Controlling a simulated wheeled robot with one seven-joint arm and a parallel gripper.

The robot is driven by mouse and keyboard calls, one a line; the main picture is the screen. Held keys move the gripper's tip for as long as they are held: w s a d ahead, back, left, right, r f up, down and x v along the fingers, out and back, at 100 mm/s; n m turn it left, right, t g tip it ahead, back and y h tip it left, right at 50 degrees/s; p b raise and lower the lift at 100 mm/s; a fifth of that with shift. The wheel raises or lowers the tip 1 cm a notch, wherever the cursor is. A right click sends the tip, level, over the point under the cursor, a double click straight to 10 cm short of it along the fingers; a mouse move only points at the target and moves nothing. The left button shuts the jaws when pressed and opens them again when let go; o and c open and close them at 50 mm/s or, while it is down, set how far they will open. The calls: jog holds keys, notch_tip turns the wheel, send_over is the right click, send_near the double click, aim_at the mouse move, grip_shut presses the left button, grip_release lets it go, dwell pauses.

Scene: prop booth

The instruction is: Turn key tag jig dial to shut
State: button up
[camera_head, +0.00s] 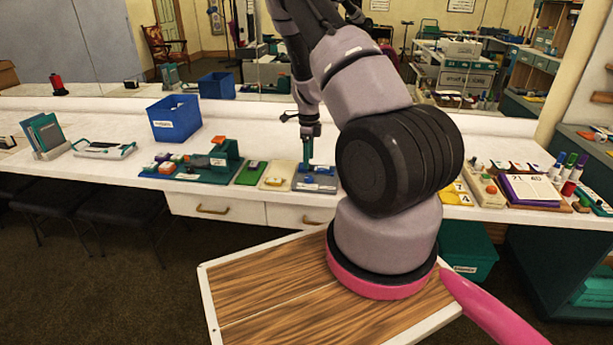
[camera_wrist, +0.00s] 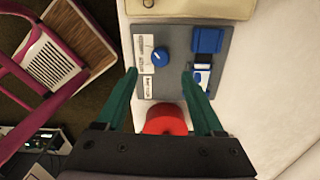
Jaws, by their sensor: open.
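The key tag jig is a grey board (camera_head: 327,185) on the counter's front edge, below my gripper (camera_head: 307,155) in the head view. In the wrist view, the grey board (camera_wrist: 180,88) carries a round blue dial (camera_wrist: 162,57) with a pale pointer mark. White printed labels (camera_wrist: 147,52) lie beside the dial; their words are too small to read. A blue block (camera_wrist: 207,40) and a blue-and-white piece (camera_wrist: 202,76) sit on the board's right side. My gripper (camera_wrist: 159,75) is open, its teal fingers spread apart above the board, with the dial ahead between the fingertips.
A round red object (camera_wrist: 165,120) shows between the fingers' bases. A beige board (camera_head: 277,175), a green board (camera_head: 251,173) and a teal press (camera_head: 225,155) stand left of the jig. A blue bin (camera_head: 174,120) stands behind. The counter behind the jig is mostly clear.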

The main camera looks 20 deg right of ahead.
aim_at(309, 177)
notch_tip(309, 177, down, 8)
jog(key=shift+r, duration=0.2)
grip_shut()
